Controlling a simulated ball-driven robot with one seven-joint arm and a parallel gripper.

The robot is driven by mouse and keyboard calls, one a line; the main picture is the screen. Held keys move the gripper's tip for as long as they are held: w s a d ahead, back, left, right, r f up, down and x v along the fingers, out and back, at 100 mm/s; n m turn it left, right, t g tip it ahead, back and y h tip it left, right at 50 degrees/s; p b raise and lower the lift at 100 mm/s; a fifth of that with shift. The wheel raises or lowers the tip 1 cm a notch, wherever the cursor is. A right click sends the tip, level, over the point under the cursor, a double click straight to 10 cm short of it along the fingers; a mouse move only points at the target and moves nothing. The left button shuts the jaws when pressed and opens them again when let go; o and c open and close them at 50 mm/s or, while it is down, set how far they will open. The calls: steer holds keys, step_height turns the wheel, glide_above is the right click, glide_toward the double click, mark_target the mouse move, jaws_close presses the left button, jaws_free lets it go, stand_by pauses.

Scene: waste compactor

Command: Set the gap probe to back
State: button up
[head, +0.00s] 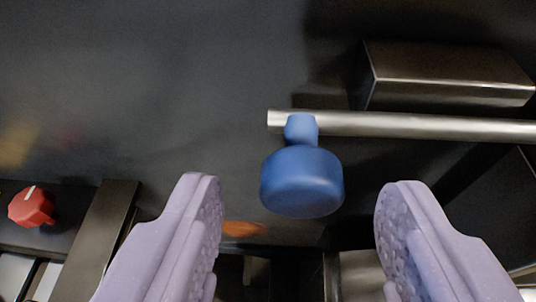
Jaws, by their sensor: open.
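A blue knob (302,182) with a narrow neck is mounted near the left end of a horizontal silver rod (420,125); I cannot tell whether it is the gap probe, as no label shows. My gripper (298,205) is open, with its two pale purple fingers low in the head view. The knob appears between and slightly beyond the fingertips, with clear room on both sides. Neither finger appears to touch it.
A metal block (448,78) sits above the rod at the upper right. A red knob (32,206) with a white mark is at the far left beside a dark metal bar (98,240). The dark panel (150,90) at upper left is clear.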

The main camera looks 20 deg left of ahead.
steer(key=shift+x, duration=1.1)
jaws_close()
steer(key=s+a+b, duration=0.2)
steer(key=a+b, duration=0.1)
steer(key=a, duration=0.3)
steer(key=shift+c, duration=2.2)
jaws_free()
steer(key=o, duration=0.4)
steer(key=shift+a, duration=0.15)
steer(key=shift+o, duration=0.2)
